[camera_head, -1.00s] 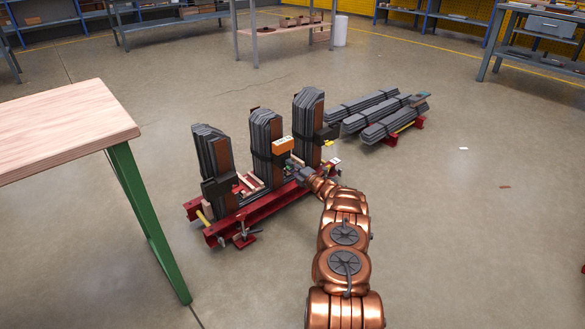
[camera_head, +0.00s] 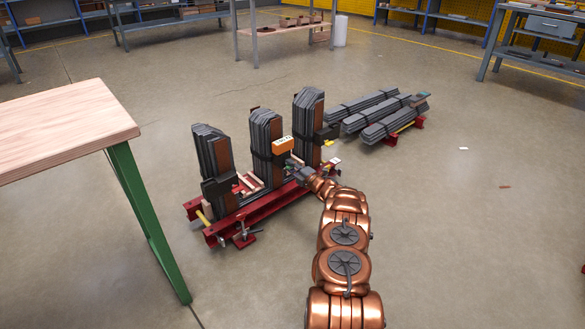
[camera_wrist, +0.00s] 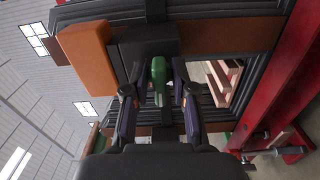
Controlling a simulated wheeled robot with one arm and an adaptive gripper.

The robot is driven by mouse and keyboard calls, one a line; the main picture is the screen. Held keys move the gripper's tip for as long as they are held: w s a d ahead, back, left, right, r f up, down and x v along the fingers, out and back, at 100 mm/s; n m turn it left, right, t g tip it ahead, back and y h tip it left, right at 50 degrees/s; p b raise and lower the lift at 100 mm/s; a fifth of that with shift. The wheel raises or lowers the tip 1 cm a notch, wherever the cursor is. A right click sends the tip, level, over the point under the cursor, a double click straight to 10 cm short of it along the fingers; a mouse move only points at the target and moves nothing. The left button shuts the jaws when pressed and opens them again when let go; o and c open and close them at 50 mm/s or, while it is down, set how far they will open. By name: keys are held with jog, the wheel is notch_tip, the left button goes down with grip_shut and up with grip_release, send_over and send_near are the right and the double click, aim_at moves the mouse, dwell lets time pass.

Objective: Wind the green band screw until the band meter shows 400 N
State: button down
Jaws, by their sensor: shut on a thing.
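The green band screw (camera_wrist: 158,80) sits between the two fingers of my gripper (camera_wrist: 159,98) in the wrist view. The fingers are shut on it. Behind it is a dark block (camera_wrist: 148,44) on the middle core leg. An orange box with a pale display, the band meter (camera_head: 283,145), stands above the screw in the head view. Its orange side also shows in the wrist view (camera_wrist: 86,56). The display is too small to read in the head view and faces away in the wrist view. My gripper (camera_head: 297,167) reaches the middle leg from the right.
Three upright dark laminated legs (camera_head: 213,155) stand on a red frame (camera_head: 258,215). More bundled laminations (camera_head: 390,118) lie on red supports behind at right. A wooden table (camera_head: 60,130) with a green leg is at left. The floor at right is mostly clear.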

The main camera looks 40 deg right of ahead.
jog(key=m, duration=0.4)
jog(key=shift+m, duration=0.4)
jog(key=shift+m+b, duration=0.3)
jog(key=shift+m, duration=0.1)
jog(key=m, duration=0.3)
jog(key=shift+m, duration=0.3)
jog(key=shift+m, duration=0.6)
jog(key=m, duration=0.3)
jog(key=shift+m+b, duration=0.3)
jog(key=shift+b, duration=0.05)
